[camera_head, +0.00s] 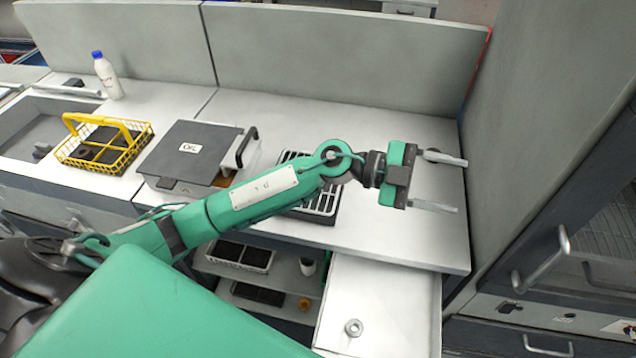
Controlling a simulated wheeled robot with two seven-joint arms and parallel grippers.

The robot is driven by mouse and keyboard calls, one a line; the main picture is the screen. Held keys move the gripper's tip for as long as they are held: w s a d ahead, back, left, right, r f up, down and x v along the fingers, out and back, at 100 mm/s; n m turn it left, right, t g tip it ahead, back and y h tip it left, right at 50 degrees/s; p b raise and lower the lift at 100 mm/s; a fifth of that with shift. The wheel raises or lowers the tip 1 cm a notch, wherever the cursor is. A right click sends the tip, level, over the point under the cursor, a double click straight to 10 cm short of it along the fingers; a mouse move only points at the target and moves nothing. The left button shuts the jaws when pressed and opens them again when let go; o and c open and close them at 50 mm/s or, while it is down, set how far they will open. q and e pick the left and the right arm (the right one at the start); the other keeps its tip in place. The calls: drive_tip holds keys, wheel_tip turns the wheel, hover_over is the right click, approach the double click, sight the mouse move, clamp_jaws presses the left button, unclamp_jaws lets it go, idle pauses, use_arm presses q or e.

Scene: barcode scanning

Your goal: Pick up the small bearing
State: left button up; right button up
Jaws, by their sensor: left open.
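A small metal ring, which looks like the small bearing (353,327), lies on a white pulled-out surface (385,290) at the bottom of the head view. My left gripper (447,184) is over the right end of the white worktop, pointing right. Its two grey fingers are spread wide with nothing between them. It is well above and to the right of the ring in the picture, not touching it. My right gripper does not show.
A black slotted rack (323,203) lies partly hidden under my left arm. A grey-lidded box (190,151) and a yellow wire basket (104,146) stand left, with a white bottle (106,75) behind. A cabinet with handles (560,240) is at right. Lower shelves hold trays (240,255).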

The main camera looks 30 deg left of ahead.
use_arm(q)
drive_tip(key=w+a+f+g+y, duration=0.35)
drive_tip(key=a+f+y, duration=0.45)
drive_tip(key=a+y, duration=0.3)
drive_tip(key=w+a+n+y, duration=0.4)
drive_tip(key=a+y, duration=0.4)
drive_tip(key=a, duration=0.9)
drive_tip(key=shift+t, duration=0.45)
drive_tip(key=f+p, duration=0.1)
drive_tip(key=f, duration=0.2)
drive_tip(key=f+p, duration=0.1)
drive_tip(key=f, duration=0.2)
drive_tip(key=shift+w+d+f, duration=0.2)
drive_tip(key=shift+f, duration=0.2)
drive_tip(key=shift+f+p, duration=0.55)
drive_tip(key=shift+p, duration=0.05)
drive_tip(key=f, duration=0.1)
drive_tip(key=f+p, duration=0.1)
drive_tip(key=f, duration=0.1)
drive_tip(key=shift+a+f+p, duration=0.15)
drive_tip(key=shift+a+p, duration=0.15)
drive_tip(key=shift+p, duration=0.1)
drive_tip(key=shift+f, duration=0.55)
drive_tip(key=c, duration=1)
drive_tip(key=shift+c, duration=0.4)
